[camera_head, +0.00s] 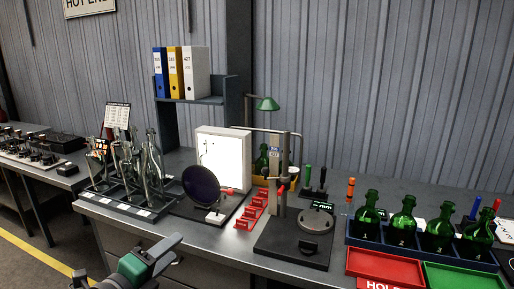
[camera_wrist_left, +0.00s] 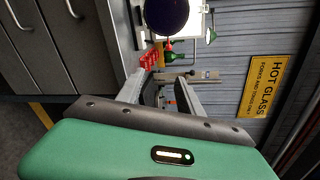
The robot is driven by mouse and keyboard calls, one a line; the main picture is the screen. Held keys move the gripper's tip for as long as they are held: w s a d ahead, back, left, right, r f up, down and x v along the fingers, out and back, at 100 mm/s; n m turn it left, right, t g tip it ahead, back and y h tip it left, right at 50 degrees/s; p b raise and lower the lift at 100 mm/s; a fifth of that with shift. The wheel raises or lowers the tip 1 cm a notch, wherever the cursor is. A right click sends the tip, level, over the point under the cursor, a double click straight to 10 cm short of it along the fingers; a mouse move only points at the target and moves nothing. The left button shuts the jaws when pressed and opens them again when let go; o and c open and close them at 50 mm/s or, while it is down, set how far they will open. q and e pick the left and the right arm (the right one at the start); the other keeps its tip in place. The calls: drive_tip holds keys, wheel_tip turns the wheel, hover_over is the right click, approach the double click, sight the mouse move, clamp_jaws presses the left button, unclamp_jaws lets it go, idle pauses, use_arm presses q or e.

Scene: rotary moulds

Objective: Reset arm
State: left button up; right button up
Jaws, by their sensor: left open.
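My left gripper (camera_head: 176,250) is at the lower left of the head view, in front of the workbench's near edge. Its two grey fingers are apart, with nothing seen between them. In the left wrist view the gripper (camera_wrist_left: 163,88) shows its fingers spread beyond the green housing, also empty. It appears clear of the objects on the bench. My right gripper does not show in either view.
The workbench (camera_head: 215,240) holds a rack of clear bottles (camera_head: 152,165), a dark disc (camera_head: 201,187), a red stand (camera_head: 250,212), a gauge base (camera_head: 295,235) and green bottles (camera_head: 403,222). Red (camera_head: 385,266) and green trays (camera_head: 465,278) lie at front right. Floor is free at left.

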use_arm(q)
drive_tip(key=s+a+f+n+g+y, duration=0.2)
drive_tip(key=f+n+y, duration=0.1)
drive_tip(key=f+n, duration=0.5)
drive_tip(key=s+a+f+n+g+y, duration=0.3)
drive_tip(key=f+n, duration=0.4)
drive_tip(key=f, duration=0.1)
drive_tip(key=s+d+f+n+g, duration=0.4)
drive_tip(key=s+f+n+g, duration=0.3)
drive_tip(key=s+f+n, duration=0.55)
wheel_tip(320, 180, up, 19)
drive_tip(key=s+m+p, duration=0.1)
drive_tip(key=s+p, duration=0.1)
drive_tip(key=p, duration=1.7)
drive_tip(key=shift+s+d+p, duration=0.15)
drive_tip(key=shift+d+p, duration=0.15)
drive_tip(key=shift+p, duration=0.05)
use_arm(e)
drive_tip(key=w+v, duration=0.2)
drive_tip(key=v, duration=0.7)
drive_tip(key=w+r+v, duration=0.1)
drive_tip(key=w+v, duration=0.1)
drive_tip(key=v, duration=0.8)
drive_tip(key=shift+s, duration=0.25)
use_arm(q)
drive_tip(key=shift+m, duration=0.25)
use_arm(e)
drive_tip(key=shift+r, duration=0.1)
